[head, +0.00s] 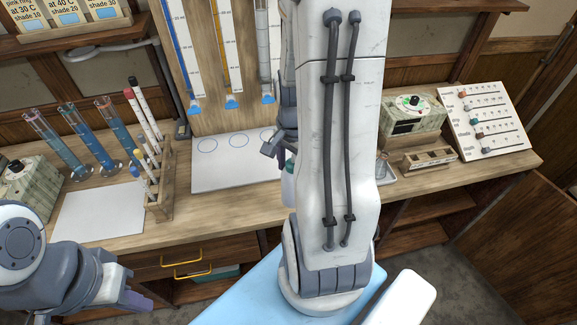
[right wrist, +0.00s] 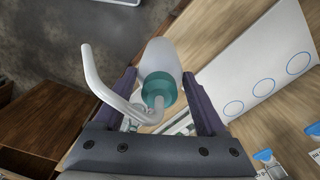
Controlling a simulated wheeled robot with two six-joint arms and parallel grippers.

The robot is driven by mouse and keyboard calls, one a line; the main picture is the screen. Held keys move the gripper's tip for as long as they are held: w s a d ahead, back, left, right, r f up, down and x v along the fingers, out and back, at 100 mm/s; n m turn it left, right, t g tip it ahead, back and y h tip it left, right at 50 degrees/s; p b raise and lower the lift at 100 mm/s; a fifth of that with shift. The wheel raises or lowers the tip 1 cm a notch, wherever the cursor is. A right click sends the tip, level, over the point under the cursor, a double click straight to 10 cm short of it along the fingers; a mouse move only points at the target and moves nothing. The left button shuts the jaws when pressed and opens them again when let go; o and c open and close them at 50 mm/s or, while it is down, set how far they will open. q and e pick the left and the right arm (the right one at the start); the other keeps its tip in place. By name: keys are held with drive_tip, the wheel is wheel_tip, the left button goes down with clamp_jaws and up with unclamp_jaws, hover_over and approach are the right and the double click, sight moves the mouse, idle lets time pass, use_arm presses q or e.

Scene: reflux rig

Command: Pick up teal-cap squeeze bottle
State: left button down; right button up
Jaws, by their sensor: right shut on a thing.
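The teal-cap squeeze bottle (right wrist: 162,62) is between the two fingers of my right gripper (right wrist: 160,103) in the right wrist view. Its body is whitish, with a teal cap and a bent pale spout. My right gripper is shut on it. In the head view a strip of the bottle (head: 288,187) shows below my right gripper (head: 275,146), at the left edge of my right arm, which hides the rest. My left gripper (head: 135,302) is at the lower left, away from the bottle; its finger gap does not show clearly.
A white board with blue circles (head: 225,170) lies on the bench behind the bottle. A wooden rack with pens (head: 160,190) and several tall blue-filled cylinders (head: 75,150) stand to the left. A green-patterned device (head: 412,115) and a wooden block (head: 430,159) are at right.

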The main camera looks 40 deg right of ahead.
drive_tip(key=shift+s+a+r, duration=0.1)
drive_tip(key=shift+s+r, duration=0.35)
drive_tip(key=shift+s, duration=0.25)
drive_tip(key=shift+s+a+r, duration=0.1)
drive_tip(key=shift+s+r, duration=0.35)
drive_tip(key=shift+s, duration=0.4)
drive_tip(key=shift+s+d, duration=0.1)
